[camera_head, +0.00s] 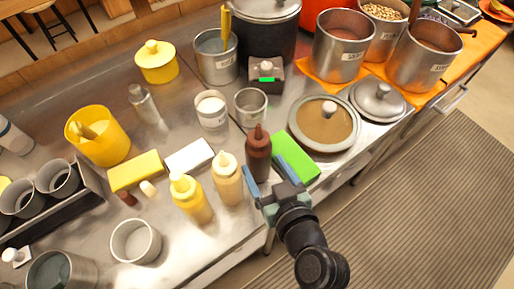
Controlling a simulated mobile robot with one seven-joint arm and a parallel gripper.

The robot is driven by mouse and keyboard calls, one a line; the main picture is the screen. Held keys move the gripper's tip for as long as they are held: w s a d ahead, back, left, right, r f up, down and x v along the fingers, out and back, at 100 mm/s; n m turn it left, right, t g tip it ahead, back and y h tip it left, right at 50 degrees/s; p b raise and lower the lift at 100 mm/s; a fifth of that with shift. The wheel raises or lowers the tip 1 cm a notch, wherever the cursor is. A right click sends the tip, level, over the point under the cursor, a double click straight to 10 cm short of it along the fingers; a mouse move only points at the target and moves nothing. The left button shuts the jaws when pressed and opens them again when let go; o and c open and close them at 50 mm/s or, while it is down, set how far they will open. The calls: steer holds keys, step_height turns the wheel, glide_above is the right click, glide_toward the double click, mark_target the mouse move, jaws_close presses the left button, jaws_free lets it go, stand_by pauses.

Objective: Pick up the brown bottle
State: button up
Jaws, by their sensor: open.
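The brown bottle (258,156) stands upright on the steel counter, near its front edge, with a dark pointed cap. My gripper (269,176) is at the lower right of the bottle, its blue fingers spread apart. The left finger overlaps the lower part of the bottle in the picture. I cannot tell whether it touches. The bottle's base is partly hidden by the gripper.
A cream bottle (228,178) and a yellow bottle (190,198) stand to the left. A green block (297,157) lies close on the right, beside a lidded round pan (324,124). A metal cup (250,106) stands behind.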

mark_target(258, 125)
steer(key=p+x, duration=0.1)
steer(key=x, duration=0.7)
steer(key=shift+w+r, duration=0.1)
steer(key=shift+w, duration=0.1)
steer(key=c, duration=0.4)
steer(key=shift+r, duration=0.1)
steer(key=shift+c, duration=0.7)
step_height(258, 125, up, 10)
steer(key=shift+p, duration=0.55)
steer(key=o, duration=0.4)
steer(key=shift+c, duration=1.4)
